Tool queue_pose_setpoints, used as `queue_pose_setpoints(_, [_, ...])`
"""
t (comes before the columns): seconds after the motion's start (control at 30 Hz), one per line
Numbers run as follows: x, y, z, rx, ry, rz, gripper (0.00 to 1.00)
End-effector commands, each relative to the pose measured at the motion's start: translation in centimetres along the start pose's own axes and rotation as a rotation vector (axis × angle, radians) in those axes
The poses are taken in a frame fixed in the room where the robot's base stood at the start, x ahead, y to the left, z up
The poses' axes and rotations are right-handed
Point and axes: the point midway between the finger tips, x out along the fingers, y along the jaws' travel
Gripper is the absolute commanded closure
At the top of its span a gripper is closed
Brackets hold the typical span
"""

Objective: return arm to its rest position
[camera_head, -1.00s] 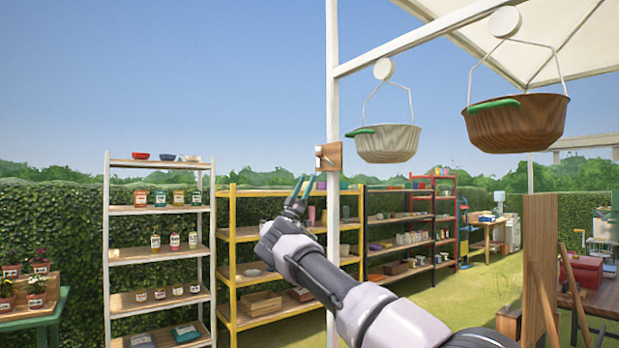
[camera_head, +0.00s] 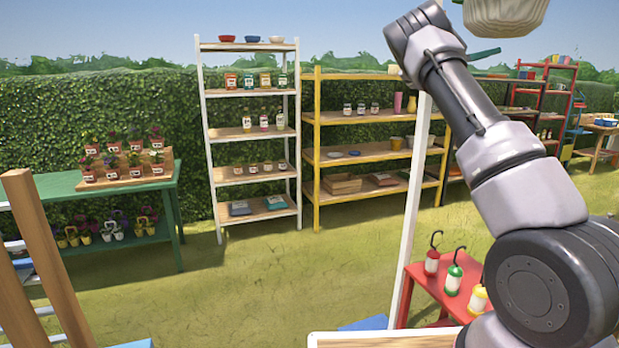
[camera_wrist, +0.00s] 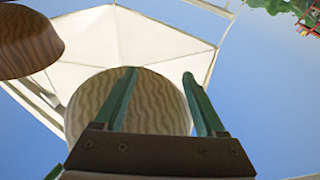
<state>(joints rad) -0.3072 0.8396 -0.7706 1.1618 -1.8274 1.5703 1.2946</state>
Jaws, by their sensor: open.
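My gripper (camera_wrist: 159,74) shows in the wrist view, its two dark green fingers spread apart with nothing held between them. A striped hanging basket (camera_wrist: 150,100) shows behind the fingers, beyond them rather than in their grasp. The pale hanging basket (camera_head: 503,14) is cut off by the top edge, just right of my arm.
A brown basket (camera_wrist: 28,42) and a white canopy (camera_wrist: 130,38) show in the wrist view. In the head view a white post (camera_head: 408,235) and a red stand (camera_head: 425,283) with lanterns are close to my arm. A white shelf (camera_head: 214,150), yellow shelf (camera_head: 318,150) and green table (camera_head: 60,185) stand farther back, with open grass before them.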

Motion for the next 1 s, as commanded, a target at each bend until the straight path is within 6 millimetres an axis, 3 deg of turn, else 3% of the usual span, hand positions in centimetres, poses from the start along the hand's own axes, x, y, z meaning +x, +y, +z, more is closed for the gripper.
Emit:
queue_pose_setpoints(0.03, [1.8, 2.2, 1.3, -0.036, -0.122, 0.002, 0.28])
queue_pose_setpoints(0.17, [3.6, 6.9, 5.4, -0.134, -0.413, -0.046, 0.28])
queue_pose_setpoints(0.27, [3.1, 10.2, 8.0, -0.193, -0.619, -0.123, 0.28])
queue_pose_setpoints(0.37, [1.3, 13.4, 10.0, -0.236, -0.804, -0.23, 0.28])
queue_pose_setpoints(0.5, [-2.7, 17.9, 11.6, -0.274, -1.019, -0.422, 0.28])
queue_pose_setpoints(0.7, [-10.2, 24.5, 11.8, -0.287, -1.226, -0.749, 0.28])
queue_pose_setpoints(1.0, [-22.1, 35.6, 10.7, -0.238, -1.31, -1.254, 0.28])
